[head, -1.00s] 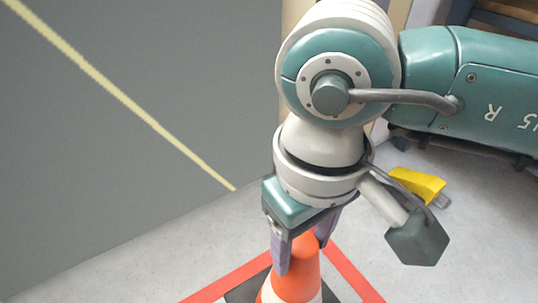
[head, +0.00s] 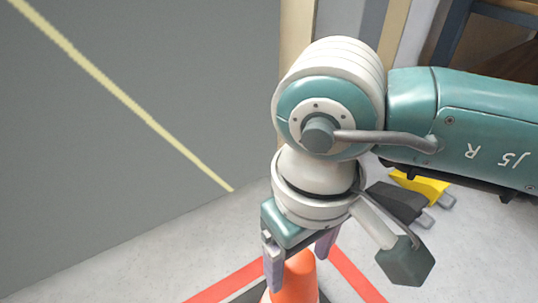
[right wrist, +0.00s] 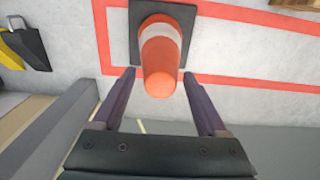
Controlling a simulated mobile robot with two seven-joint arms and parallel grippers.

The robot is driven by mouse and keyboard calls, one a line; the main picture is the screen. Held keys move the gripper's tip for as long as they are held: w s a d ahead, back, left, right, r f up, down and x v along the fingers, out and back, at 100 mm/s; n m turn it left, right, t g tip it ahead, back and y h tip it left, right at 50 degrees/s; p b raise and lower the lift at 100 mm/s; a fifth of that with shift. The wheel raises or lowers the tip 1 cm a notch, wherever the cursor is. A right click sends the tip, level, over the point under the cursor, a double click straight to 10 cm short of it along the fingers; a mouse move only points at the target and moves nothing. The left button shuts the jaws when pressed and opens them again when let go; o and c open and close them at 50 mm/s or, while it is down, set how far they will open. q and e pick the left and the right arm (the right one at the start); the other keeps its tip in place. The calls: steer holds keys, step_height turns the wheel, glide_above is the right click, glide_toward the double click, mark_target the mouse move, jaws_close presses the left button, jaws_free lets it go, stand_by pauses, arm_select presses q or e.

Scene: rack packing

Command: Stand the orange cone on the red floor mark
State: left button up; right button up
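The orange cone (head: 296,277), with a white band and a dark square base, stands upright inside the red floor mark (head: 352,268). In the right wrist view, the cone's orange tip (right wrist: 160,78) points toward the gripper, and its base (right wrist: 139,32) is on the floor within the red outline (right wrist: 250,84). My right gripper (head: 300,262) is above the cone, with one finger on each side of its top. In the right wrist view, the right gripper (right wrist: 159,73) is open, with gaps between its fingers and the cone. My left gripper is not in view.
A yellow object (head: 420,186) and a dark object (head: 397,203) lie on the floor behind my right arm. A large grey panel with a yellow line (head: 130,105) fills the left. Pale floor is bare left of the mark.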

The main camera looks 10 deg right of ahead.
steer(key=shift+o, duration=0.8)
steer(key=shift+r+p, duration=0.3)
step_height(320, 180, up, 12)
steer(key=p, duration=0.7)
steer(key=shift+f, duration=0.15)
